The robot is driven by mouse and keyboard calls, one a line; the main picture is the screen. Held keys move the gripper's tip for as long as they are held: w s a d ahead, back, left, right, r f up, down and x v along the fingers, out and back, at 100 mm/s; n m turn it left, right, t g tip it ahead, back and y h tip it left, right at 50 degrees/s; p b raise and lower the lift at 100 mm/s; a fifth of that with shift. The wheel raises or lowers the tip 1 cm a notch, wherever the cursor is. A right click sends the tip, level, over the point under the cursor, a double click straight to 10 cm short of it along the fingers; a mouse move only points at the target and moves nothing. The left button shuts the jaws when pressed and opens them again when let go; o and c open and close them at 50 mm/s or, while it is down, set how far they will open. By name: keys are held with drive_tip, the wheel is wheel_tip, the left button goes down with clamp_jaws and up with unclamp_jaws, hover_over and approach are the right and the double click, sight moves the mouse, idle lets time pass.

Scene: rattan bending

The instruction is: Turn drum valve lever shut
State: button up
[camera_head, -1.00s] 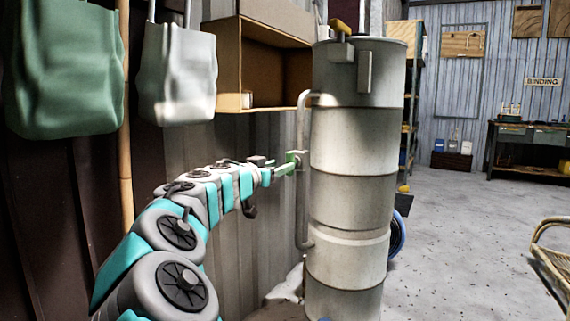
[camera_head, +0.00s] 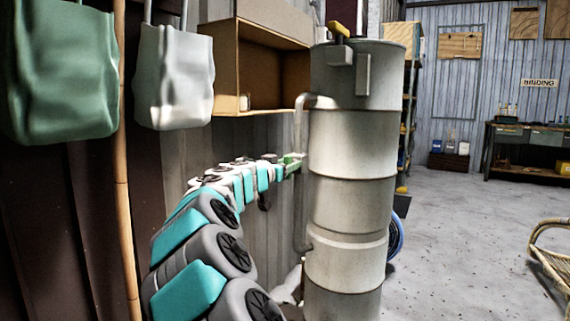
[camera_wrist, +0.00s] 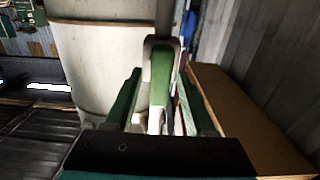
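The tall pale grey drum (camera_head: 350,145) stands upright in the middle of the head view, with a thin side pipe (camera_head: 299,120) on its left. My gripper (camera_head: 290,162) is at this pipe, about halfway up. In the wrist view, a green and pale grey upright lever (camera_wrist: 161,75) stands between the two green fingers of my gripper (camera_wrist: 162,105). The fingers are apart, with gaps beside the lever, and I see no firm grip on it. In the head view the lever is too small to tell from the fingertips. The drum's pale wall (camera_wrist: 100,60) fills the wrist view's upper left.
An open wooden box shelf (camera_head: 262,65) hangs behind and above my arm. A green bag (camera_head: 60,70) and a grey bag (camera_head: 175,75) hang at left beside an upright pole (camera_head: 122,180). A yellow handle (camera_head: 338,29) tops the drum. The floor at right is mostly clear.

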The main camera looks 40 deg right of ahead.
drive_tip(key=shift+s+a, duration=0.1)
clamp_jaws()
drive_tip(key=shift+n, duration=0.4)
drive_tip(key=n+b, duration=0.1)
drive_tip(key=n, duration=0.2)
drive_tip(key=shift+f+n, duration=0.1)
drive_tip(key=shift+n, duration=0.3)
drive_tip(key=n, duration=0.2)
drive_tip(key=n+p, duration=0.1)
drive_tip(key=n, duration=0.1)
drive_tip(key=shift+w+n, duration=0.2)
drive_tip(key=shift+n, duration=0.1)
drive_tip(key=n+p, duration=0.2)
drive_tip(key=n, duration=0.3)
drive_tip(key=shift+w+p, duration=0.1)
drive_tip(key=shift+p, duration=0.25)
drive_tip(key=shift+f+n+p, duration=0.1)
drive_tip(key=shift+n+p, duration=0.95)
drive_tip(key=shift+n, duration=0.75)
